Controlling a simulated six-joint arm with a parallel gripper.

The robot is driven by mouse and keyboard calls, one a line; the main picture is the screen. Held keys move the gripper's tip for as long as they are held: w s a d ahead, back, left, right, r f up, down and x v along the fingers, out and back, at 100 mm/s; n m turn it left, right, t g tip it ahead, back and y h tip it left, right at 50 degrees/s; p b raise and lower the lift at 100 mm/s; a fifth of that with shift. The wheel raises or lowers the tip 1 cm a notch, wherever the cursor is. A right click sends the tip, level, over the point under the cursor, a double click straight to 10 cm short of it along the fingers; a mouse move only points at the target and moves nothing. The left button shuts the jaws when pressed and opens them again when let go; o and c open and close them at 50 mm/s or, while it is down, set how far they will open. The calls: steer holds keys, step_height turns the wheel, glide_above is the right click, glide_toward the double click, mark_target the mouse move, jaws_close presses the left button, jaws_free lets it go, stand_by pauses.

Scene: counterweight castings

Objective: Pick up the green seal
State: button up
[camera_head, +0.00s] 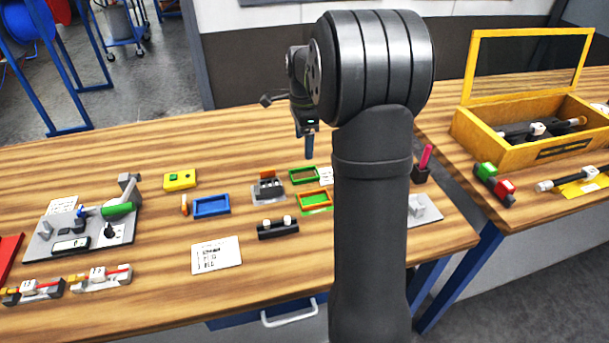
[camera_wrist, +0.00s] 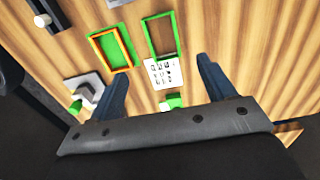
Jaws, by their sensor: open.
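A small green piece with a pale part beneath it, which looks like the green seal (camera_wrist: 173,102), shows in the wrist view just above the gripper body, between my fingers' bases. My arm seems to hide it in the head view. My gripper (camera_wrist: 162,68) is open and empty, with its blue fingers spread to either side of a white printed card (camera_wrist: 163,74). In the head view my gripper (camera_head: 309,146) points down behind the green tray (camera_head: 304,175). The height between the fingertips and the table is hard to judge.
An orange tray (camera_head: 328,201) on a green base is nearby, and a grey block (camera_wrist: 87,88) is beside my left finger. A blue tray (camera_head: 212,206) and black holder (camera_head: 277,229) are farther left. A yellow lidded box (camera_head: 470,127) is on the right table.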

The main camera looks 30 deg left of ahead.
glide_above(304, 177)
steer(key=f, duration=0.5)
steer(key=shift+s+d+f, duration=0.1)
steer(key=shift+s+f, duration=0.1)
steer(key=shift+f, duration=0.2)
steer(key=f, duration=0.5)
steer(key=shift+w+f, duration=0.1)
steer(key=shift+w, duration=0.15)
steer(key=c, duration=0.8)
